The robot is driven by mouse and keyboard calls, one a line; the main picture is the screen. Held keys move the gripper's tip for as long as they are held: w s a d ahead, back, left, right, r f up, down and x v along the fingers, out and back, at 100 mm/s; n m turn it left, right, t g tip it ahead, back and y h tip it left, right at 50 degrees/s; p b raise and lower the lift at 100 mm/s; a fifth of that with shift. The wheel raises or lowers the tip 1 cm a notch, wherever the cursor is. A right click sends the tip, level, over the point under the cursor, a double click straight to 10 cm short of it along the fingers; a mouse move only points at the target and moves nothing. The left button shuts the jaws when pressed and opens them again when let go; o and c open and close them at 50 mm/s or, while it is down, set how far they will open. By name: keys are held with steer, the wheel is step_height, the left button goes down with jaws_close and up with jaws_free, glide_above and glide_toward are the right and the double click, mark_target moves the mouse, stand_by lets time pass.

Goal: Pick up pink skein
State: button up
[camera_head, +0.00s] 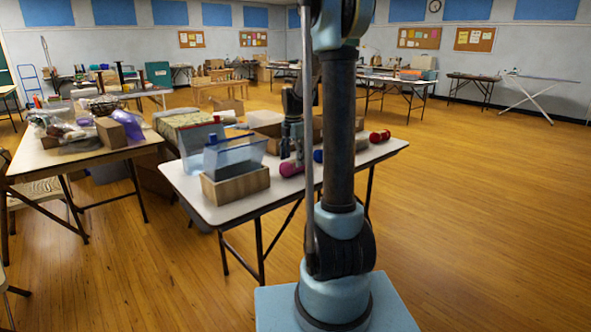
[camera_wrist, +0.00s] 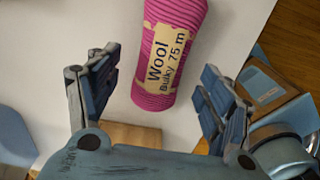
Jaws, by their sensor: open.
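The pink skein (camera_wrist: 155,92) lies on the white table (camera_wrist: 55,30) in the wrist view, with a cream label reading "Wool Bulky 75 m". My gripper (camera_wrist: 155,85) is open, with one finger on each side of the skein's near end. I see gaps between the fingers and the skein, and nothing is held. In the head view the pink skein (camera_head: 291,169) shows near the front edge of the table (camera_head: 232,208), just below my gripper (camera_head: 292,155). My arm hides part of the table there.
A wooden box (camera_head: 236,187) and a clear bluish bin (camera_head: 235,150) stand left of the skein. A blue skein (camera_head: 318,156) and red skeins (camera_head: 379,136) lie to the right, with cardboard boxes (camera_head: 268,124) behind. A cluttered table (camera_head: 75,158) stands at left; the floor at right is clear.

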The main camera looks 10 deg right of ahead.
mark_target(293, 161)
steer(key=shift+f, duration=2.1)
steer(key=c, duration=1.2)
